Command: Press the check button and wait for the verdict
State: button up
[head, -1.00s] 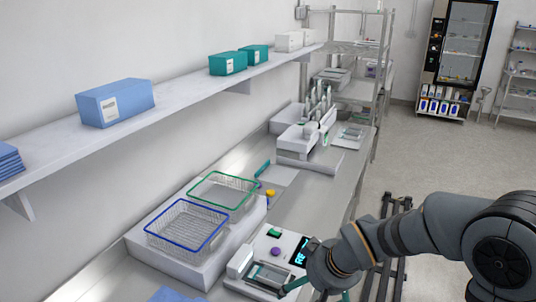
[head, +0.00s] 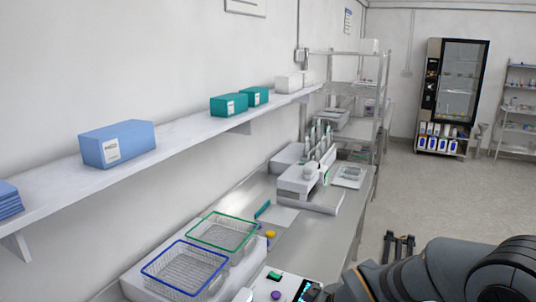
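The white device (head: 262,284) stands on the steel counter at the bottom edge, partly cut off. It has a green button or patch (head: 274,274) on a dark square, and a round purple button (head: 276,295) nearer. I cannot tell which is the check button. A dark display (head: 308,291) with cyan marks shows at its right; its text is cut off and unreadable. My arm enters from the bottom right beside the display. My gripper is below the picture, so its fingers and any contact with the device are hidden.
A blue-rimmed wire basket (head: 185,271) and a green-rimmed one (head: 222,232) stand left of the device. A yellow knob-like object (head: 270,235) is beside them. The wall shelf (head: 180,135) holds blue and teal boxes. Bare counter (head: 312,243) lies behind the device.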

grip_shut()
dwell(0.5)
dwell(1.4)
